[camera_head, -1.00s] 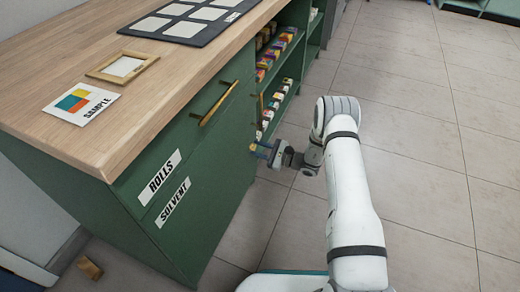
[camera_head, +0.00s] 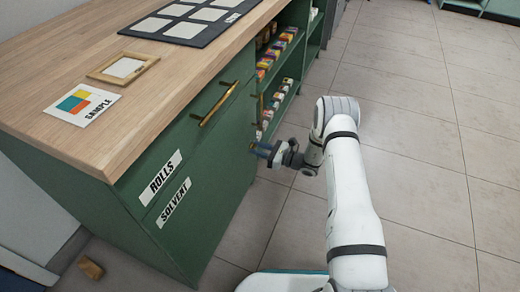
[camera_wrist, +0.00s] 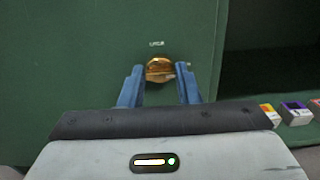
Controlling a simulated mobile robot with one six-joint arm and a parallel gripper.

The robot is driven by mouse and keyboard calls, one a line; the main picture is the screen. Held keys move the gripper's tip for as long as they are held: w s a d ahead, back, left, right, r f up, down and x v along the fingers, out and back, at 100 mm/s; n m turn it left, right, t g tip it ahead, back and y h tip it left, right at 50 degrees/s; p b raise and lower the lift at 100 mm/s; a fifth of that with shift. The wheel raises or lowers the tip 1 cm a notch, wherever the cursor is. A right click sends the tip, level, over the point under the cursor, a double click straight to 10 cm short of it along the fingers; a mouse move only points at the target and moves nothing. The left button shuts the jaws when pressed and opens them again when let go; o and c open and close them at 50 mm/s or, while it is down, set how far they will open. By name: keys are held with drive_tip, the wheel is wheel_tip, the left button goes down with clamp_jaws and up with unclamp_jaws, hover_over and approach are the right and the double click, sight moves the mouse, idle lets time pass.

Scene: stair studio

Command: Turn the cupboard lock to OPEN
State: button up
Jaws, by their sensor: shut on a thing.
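The cupboard lock is a round brass knob (camera_wrist: 160,69) on the green cupboard door (camera_wrist: 85,50). A small pale label (camera_wrist: 156,43) sits just above it, too small to read. My gripper (camera_wrist: 161,76) has its blue fingers shut on the knob, one on each side, in the wrist view. In the head view my gripper (camera_head: 258,149) is at the right edge of the green cupboard (camera_head: 215,165), and the fingers mostly hide the lock there. I cannot tell which way the lock is turned.
A brass handle (camera_head: 214,103) sticks out from the cupboard above. Open shelves (camera_head: 283,75) with coloured boxes stand beyond it, and boxes (camera_wrist: 294,112) also show right of my gripper. The tiled floor (camera_head: 430,140) to the right is clear.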

drive_tip(key=shift+s+a+f, duration=0.1)
drive_tip(key=shift+s+a, duration=0.05)
drive_tip(key=shift+a, duration=0.05)
drive_tip(key=o, duration=1)
drive_tip(key=shift+d, duration=0.1)
drive_tip(key=p+v, duration=0.2)
drive_tip(key=v, duration=0.5)
drive_tip(key=shift+d, duration=0.4)
